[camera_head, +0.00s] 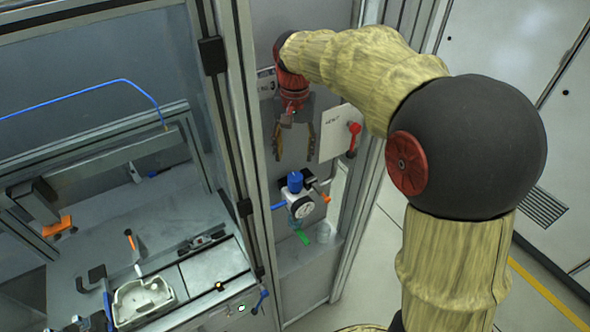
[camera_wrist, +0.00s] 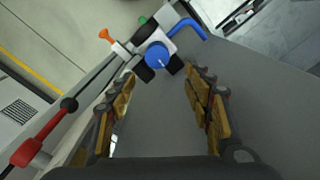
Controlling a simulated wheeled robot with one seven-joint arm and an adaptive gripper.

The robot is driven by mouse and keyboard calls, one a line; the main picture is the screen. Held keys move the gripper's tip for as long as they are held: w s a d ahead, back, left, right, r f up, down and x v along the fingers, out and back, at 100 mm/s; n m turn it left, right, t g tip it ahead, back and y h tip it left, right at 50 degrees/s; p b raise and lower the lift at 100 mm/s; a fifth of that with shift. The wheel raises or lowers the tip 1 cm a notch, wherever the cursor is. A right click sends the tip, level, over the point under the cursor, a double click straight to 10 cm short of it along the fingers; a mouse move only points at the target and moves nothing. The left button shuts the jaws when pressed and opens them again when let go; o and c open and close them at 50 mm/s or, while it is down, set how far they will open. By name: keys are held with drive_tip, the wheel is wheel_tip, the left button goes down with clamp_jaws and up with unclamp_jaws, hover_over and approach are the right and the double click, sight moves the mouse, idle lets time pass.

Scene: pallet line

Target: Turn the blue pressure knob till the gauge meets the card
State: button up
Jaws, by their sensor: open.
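The blue pressure knob (camera_head: 295,181) sits on top of a white regulator body (camera_head: 297,200) fixed to the grey cabinet panel. In the wrist view the blue knob (camera_wrist: 157,55) shows a white mark on its top. The round gauge (camera_head: 301,210) faces out below the knob; its needle is too small to read. A white card (camera_head: 335,135) with dark writing hangs to the right of my gripper; the writing is not legible. My gripper (camera_head: 293,158) points down above the knob, open and empty. In the wrist view its fingers (camera_wrist: 160,85) stand either side, short of the knob.
An orange handle (camera_head: 326,198) and blue hose (camera_head: 279,206) flank the regulator, with a green part (camera_head: 303,237) below. The cabinet's upright frame (camera_head: 235,130) stands left of my gripper.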

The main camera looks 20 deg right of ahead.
sight(295, 176)
drive_tip(key=shift+s+f, duration=0.2)
drive_tip(key=shift+s, duration=0.25)
drive_tip(key=shift+m, duration=0.3)
drive_tip(key=shift+w+f, duration=0.1)
drive_tip(key=shift+f, duration=3.75)
drive_tip(key=shift+c, duration=0.9)
drive_tip(key=c, duration=1)
drive_tip(key=shift+n, duration=0.4)
